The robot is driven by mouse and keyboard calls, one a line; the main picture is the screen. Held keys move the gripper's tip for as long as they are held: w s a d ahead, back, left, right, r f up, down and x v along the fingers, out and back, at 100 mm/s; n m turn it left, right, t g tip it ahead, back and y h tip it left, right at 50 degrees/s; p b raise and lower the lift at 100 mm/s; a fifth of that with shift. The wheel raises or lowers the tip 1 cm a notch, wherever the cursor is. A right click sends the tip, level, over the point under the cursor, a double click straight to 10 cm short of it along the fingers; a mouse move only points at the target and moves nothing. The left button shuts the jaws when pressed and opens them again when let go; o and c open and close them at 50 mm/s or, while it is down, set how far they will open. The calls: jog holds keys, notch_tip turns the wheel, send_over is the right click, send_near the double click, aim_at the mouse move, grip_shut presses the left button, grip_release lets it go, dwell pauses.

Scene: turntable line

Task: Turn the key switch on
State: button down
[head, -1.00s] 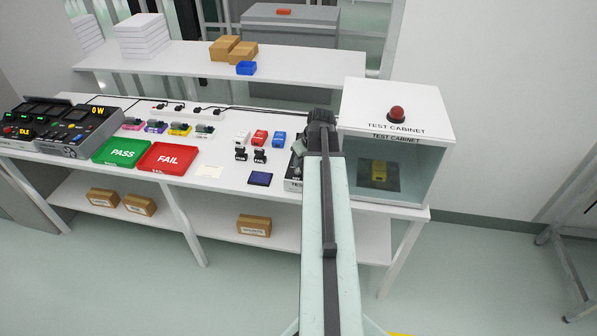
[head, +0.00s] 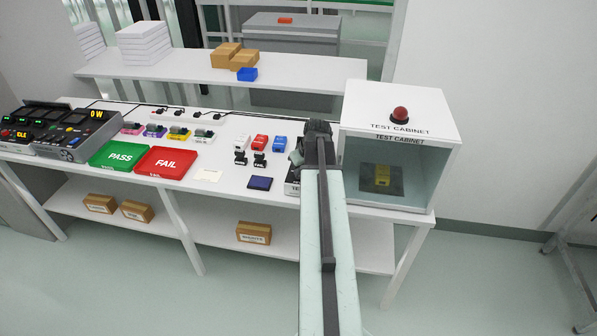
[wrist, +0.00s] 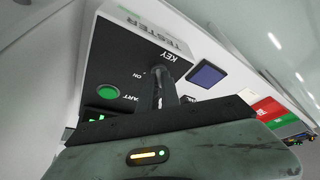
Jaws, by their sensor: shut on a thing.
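The tester (wrist: 112,62) is a dark-faced box with a white side in the wrist view, marked KEY and ON, with a green start button (wrist: 107,92). My gripper (wrist: 161,76) reaches down to the face by the KEY label and is shut on the key switch, which is mostly hidden by the dark fingers. The angle of the key cannot be made out. In the head view my gripper (head: 317,132) is over the tester (head: 292,187), of which only the left front edge shows beside my arm.
The test cabinet (head: 445,150) with a red lamp stands close to the right. A dark blue pad (head: 260,183), stamps (head: 260,160), and red FAIL (head: 165,163) and green PASS (head: 119,156) trays lie left on the white bench (head: 225,188).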

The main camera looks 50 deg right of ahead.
jog(key=m, duration=0.2)
jog(key=m+g+h, duration=0.1)
jog(key=m, duration=0.1)
jog(key=shift+a+m+h, duration=0.15)
jog(key=shift+m+h, duration=0.15)
jog(key=shift+m, duration=0.1)
jog(key=m, duration=0.2)
jog(key=m+g+h, duration=0.1)
jog(key=m, duration=0.1)
jog(key=shift+w+m, duration=0.2)
jog(key=shift+m, duration=0.1)
jog(key=m+g, duration=0.1)
jog(key=m, duration=0.1)
jog(key=m+g, duration=0.1)
jog(key=m, duration=0.2)
jog(key=shift+w+h, duration=0.1)
jog(key=shift+h, duration=0.3)
jog(key=shift+m+g, duration=0.6)
jog(key=shift+m, duration=0.7)
jog(key=c, duration=1.6)
grip_release()
jog(key=shift+o, duration=0.2)
